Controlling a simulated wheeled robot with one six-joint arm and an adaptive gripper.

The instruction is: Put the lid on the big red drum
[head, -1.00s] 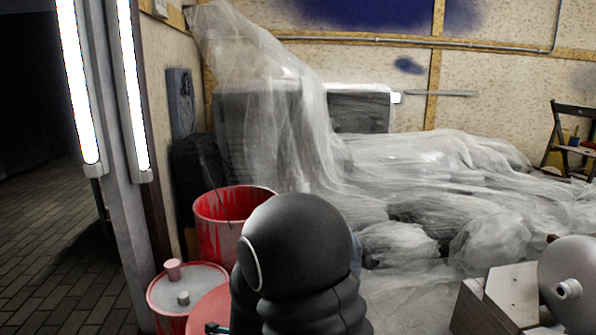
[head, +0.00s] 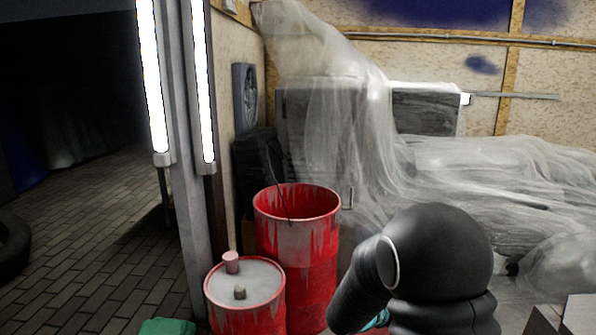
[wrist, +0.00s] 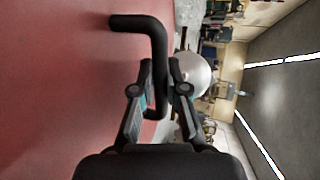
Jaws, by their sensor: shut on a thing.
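The big red drum (head: 318,272) stands upright in the middle of the head view, its top open and its sides streaked with paint. The lid (wrist: 60,95) fills the left of the wrist view as a broad red surface with a bent black handle (wrist: 140,22). My gripper (wrist: 160,76) is shut on that handle. In the head view my dark arm stands to the right of the drum and hides my gripper.
A smaller drum (head: 245,283) with a grey top and two caps stands close at the front left of the big drum. A pillar (head: 185,200) with bright tubes rises behind it. Plastic sheeting (head: 440,180) covers the right. Paved floor (head: 80,240) lies open at left.

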